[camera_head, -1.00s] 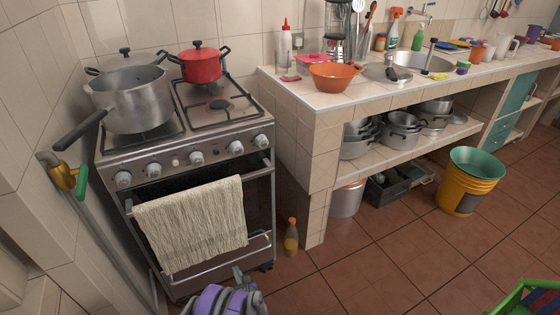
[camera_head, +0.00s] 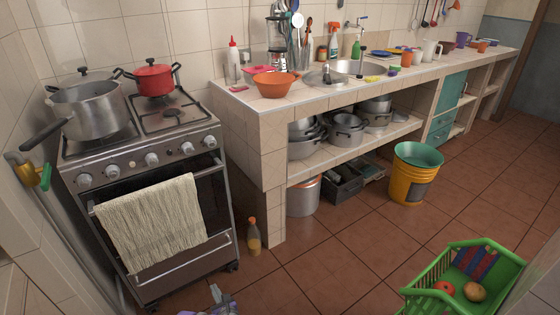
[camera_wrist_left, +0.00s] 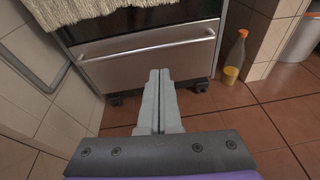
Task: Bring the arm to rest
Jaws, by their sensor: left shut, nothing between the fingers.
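My left gripper (camera_head: 222,300) shows only by its tip at the bottom edge of the head view, in front of the stove (camera_head: 150,165). In the left wrist view its two grey fingers (camera_wrist_left: 158,85) are together with nothing between them. They point toward the stove's lower drawer (camera_wrist_left: 150,62), over the brown tiled floor. My right gripper is in neither view.
A bottle (camera_head: 253,236) stands on the floor between stove and counter. A green basket (camera_head: 412,293) with fruit is at the lower right. A yellow bucket (camera_head: 408,190) stands before the counter (camera_head: 262,150). The floor (camera_head: 330,262) between bottle and basket is clear.

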